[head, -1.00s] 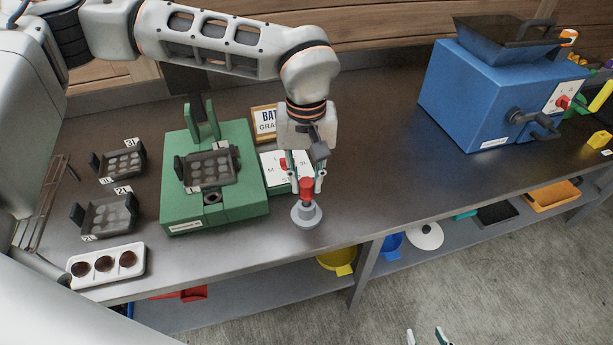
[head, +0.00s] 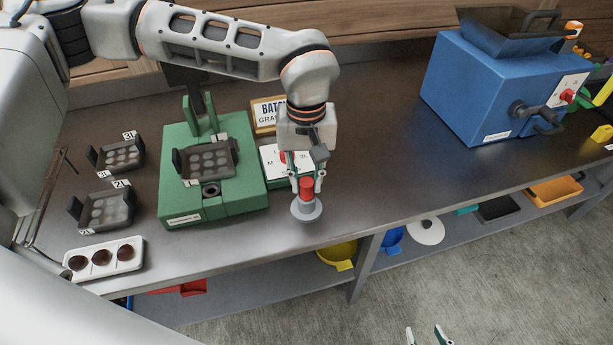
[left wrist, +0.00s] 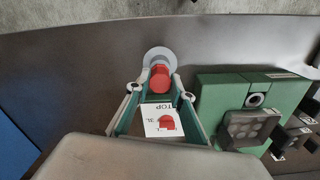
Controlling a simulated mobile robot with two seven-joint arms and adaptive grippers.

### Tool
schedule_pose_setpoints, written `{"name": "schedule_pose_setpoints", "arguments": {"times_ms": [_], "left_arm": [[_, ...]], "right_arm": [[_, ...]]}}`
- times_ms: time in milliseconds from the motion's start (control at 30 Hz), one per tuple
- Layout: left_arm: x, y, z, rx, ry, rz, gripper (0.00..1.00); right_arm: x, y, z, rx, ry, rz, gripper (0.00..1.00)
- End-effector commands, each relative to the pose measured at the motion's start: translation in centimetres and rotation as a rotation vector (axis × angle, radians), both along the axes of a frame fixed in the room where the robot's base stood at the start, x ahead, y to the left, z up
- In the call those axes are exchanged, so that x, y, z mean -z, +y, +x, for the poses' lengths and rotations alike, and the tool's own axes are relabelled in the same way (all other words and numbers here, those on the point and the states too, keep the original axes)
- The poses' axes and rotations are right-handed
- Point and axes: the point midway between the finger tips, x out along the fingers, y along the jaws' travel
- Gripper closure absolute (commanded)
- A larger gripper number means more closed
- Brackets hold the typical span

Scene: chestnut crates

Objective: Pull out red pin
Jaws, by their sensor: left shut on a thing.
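The red pin (head: 306,187) is upright near the front edge of the bench, above a round grey base (head: 306,210). My left gripper (head: 306,181) points down with its fingers on both sides of the pin and is shut on it. In the left wrist view the red pin (left wrist: 160,78) sits between the fingertips (left wrist: 155,84), with the grey disc (left wrist: 158,54) behind it. I cannot tell whether the pin is seated in the base or raised. My right gripper (head: 427,337) shows only its fingertips at the bottom edge, apart and empty.
Small dark moulds (head: 105,208) and a white three-cup tray (head: 130,245) lie further left. A blue machine (head: 465,100) is at right. The bench (head: 390,170) between is clear.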

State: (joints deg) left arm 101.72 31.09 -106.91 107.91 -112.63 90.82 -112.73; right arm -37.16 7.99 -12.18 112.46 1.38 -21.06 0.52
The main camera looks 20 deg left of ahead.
Motion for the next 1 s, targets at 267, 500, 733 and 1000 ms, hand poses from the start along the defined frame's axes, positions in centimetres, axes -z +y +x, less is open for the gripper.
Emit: {"name": "schedule_pose_setpoints", "arguments": {"times_ms": [267,500,733,1000], "left_arm": [[0.6,0.0,0.0,0.001,0.0,0.0,0.75],[0.5,0.0,0.0,0.001,0.0,0.0,0.58],[0.2,0.0,0.0,0.0,0.0,-0.001,0.58],[-3.9,0.0,0.1,0.0,-0.006,-0.001,0.58]], "right_arm": [[0.5,0.0,-0.2,0.0,0.005,0.0,0.6],[0.5,0.0,-0.2,0.0,0.005,0.0,0.6],[0.4,-0.1,-0.2,-0.001,0.005,-0.003,0.6],[0.4,0.0,-0.1,0.0,0.004,-0.001,0.6]]}}
